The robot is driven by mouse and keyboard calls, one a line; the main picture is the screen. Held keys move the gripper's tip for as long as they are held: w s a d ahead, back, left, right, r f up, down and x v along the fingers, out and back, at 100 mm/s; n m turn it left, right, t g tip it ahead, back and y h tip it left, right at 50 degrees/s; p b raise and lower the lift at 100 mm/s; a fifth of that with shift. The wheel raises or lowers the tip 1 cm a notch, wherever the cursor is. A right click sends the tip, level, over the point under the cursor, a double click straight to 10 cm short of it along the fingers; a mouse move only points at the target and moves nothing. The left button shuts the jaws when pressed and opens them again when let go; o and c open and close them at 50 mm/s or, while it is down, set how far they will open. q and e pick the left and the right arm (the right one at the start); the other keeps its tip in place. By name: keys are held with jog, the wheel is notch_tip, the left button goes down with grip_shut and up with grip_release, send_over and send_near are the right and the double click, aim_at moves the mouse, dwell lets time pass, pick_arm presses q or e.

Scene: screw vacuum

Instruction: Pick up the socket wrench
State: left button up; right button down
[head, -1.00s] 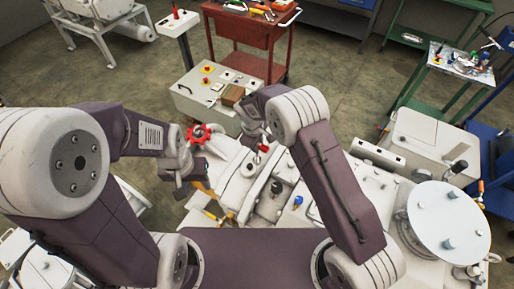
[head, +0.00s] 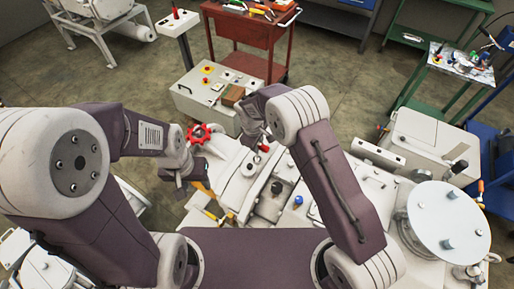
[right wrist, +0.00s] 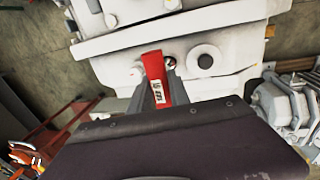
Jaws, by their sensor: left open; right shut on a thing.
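A red, flat, labelled handle (right wrist: 155,75), which looks like the socket wrench, stands between the fingers of my right gripper (right wrist: 158,95) in the right wrist view. The gripper is shut on it, in front of a white machine housing. In the head view my right gripper (head: 262,143) is over the machine, near a small red tip; the rest of the tool is hidden or too small to tell. My left gripper (head: 185,182) hangs open over the machine's left side, left of the right gripper, below a red handwheel (head: 199,134).
The white machine (head: 270,205) fills the area below my arms, with a round disc (head: 448,216) at right. A grey control box (head: 205,95) and red tool cart (head: 245,35) stand beyond. Green and blue benches are at right; open floor lies between.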

jog(key=shift+r, duration=0.1)
dwell(0.3)
jog(key=shift+w+r, duration=0.1)
jog(key=shift+r, duration=0.25)
jog(key=r, duration=0.1)
jog(key=r+b, duration=0.1)
jog(key=d+r, duration=0.1)
jog(key=shift+s+d+r+b, duration=0.1)
jog(key=shift+s+r+b, duration=0.25)
jog(key=shift+s+r, duration=0.05)
jog(key=s+d+r+b, duration=0.1)
jog(key=s+d+r, duration=0.4)
jog(key=d, duration=0.3)
jog(key=shift+s+d+r+b, duration=0.15)
jog(key=shift+d+r+b, duration=0.25)
jog(key=shift+r, duration=0.25)
